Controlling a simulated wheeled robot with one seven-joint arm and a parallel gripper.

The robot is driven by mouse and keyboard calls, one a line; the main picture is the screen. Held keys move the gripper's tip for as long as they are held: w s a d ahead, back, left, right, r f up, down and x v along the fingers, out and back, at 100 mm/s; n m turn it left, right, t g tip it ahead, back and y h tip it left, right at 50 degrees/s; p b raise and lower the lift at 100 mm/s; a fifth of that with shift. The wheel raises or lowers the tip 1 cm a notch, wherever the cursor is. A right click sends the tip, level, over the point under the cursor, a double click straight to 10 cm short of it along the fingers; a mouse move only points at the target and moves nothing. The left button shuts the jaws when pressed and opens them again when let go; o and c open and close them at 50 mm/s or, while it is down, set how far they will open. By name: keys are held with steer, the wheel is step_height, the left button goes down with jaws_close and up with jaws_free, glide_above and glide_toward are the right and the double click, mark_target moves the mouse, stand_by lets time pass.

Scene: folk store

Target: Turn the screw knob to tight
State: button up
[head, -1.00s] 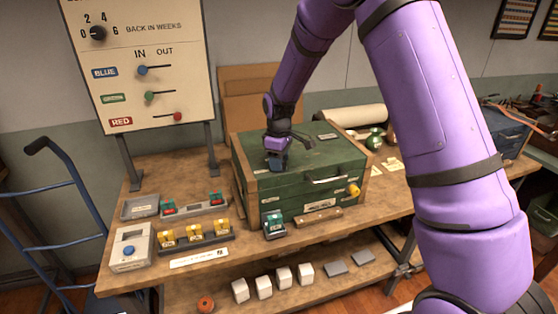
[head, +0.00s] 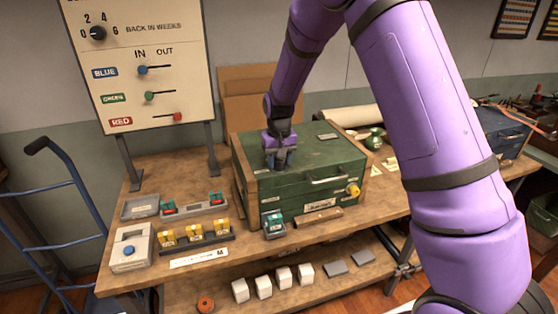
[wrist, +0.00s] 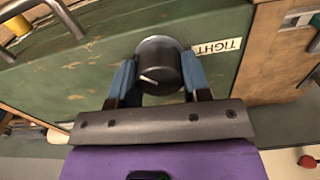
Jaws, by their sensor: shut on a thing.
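The screw knob (wrist: 158,63) is a dark round knob with a pale pointer line, on the green chest (wrist: 90,70). A white label reading TIGHT (wrist: 217,46) lies beside it, upside down in the wrist view. The pointer line does not aim at the label; it runs toward the left and slightly up. My gripper (wrist: 158,75) has its blue fingers shut on both sides of the knob. In the head view, my gripper (head: 280,160) is down at the lid of the green chest (head: 310,180) and hides the knob.
A yellow knob (head: 353,190) and a metal handle (head: 327,180) are on the chest's front. A grey box with a blue button (head: 131,248), a rack of yellow blocks (head: 194,240) and a sign board (head: 140,60) stand left on the workbench (head: 140,200).

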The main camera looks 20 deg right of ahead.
steer(key=m, duration=1.3)
steer(key=shift+m, duration=0.4)
steer(key=m, duration=1.2)
steer(key=shift+m, duration=0.3)
steer(key=o, duration=0.9)
step_height(320, 180, up, 11)
steer(key=shift+f, duration=0.1)
